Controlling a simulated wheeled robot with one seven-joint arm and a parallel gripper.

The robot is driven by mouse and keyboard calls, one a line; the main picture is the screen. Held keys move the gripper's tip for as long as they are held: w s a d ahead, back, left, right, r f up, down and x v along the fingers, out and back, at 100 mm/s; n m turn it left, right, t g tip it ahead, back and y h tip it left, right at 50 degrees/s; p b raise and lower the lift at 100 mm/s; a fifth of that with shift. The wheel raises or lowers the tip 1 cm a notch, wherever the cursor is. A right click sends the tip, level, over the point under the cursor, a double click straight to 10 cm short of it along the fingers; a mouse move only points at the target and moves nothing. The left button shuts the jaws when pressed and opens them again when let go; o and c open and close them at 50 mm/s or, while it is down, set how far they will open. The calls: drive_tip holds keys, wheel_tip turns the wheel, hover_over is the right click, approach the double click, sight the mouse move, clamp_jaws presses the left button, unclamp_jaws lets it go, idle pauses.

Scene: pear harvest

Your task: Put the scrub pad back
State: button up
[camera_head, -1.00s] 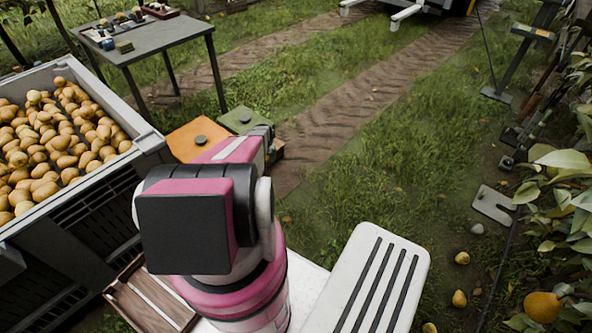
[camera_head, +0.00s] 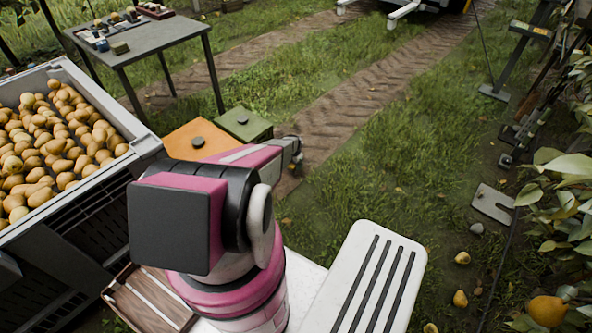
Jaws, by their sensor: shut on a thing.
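I cannot make out a scrub pad for certain.
The grey table (camera_head: 150,42) holds several small items and a dark red tray (camera_head: 156,11). An orange-lidded box (camera_head: 198,139) stands beside the green one. A grey crate (camera_head: 139,138) of pears is at the left. Leaves and a few fallen pears are at the right. The middle grass is open.

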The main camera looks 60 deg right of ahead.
drive_tip(key=shift+s+d+f, duration=0.35)
drive_tip(key=shift+d+f, duration=0.05)
drive_tip(key=shift+d, duration=0.05)
drive_tip(key=shift+f, duration=1.95)
drive_tip(key=shift+f, duration=0.15)
drive_tip(key=o, duration=0.9)
wheel_tip(320, 180, up, 12)
drive_tip(key=shift+r, duration=0.2)
drive_tip(key=shift+s, duration=0.1)
